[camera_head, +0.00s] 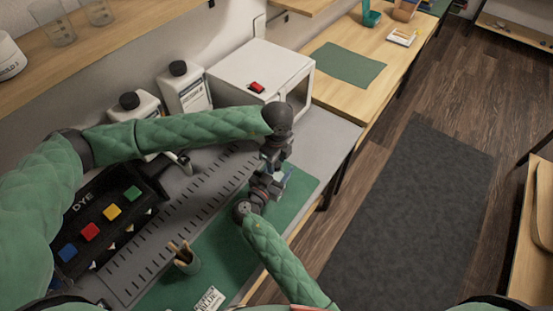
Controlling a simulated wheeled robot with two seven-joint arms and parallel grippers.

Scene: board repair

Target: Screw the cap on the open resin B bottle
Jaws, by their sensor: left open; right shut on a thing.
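My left gripper (274,163) points down from the end of the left arm, above the green mat (222,246). It is open, close above my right gripper (275,181). My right gripper is shut on a small pale thing (279,175), mostly hidden between the two grippers. I cannot tell if this is the resin B bottle, or see its cap. Two white bottles with black caps stand at the back of the bench, one on the left (141,107) and one on the right (184,89); their labels are not readable.
A white box (262,72) with a red object (257,87) on top stands behind the grippers. A black DYE tray (108,215) with coloured squares is at left. A small cup (187,261) with sticks and a label card (209,299) stand nearer. The mat's middle is clear.

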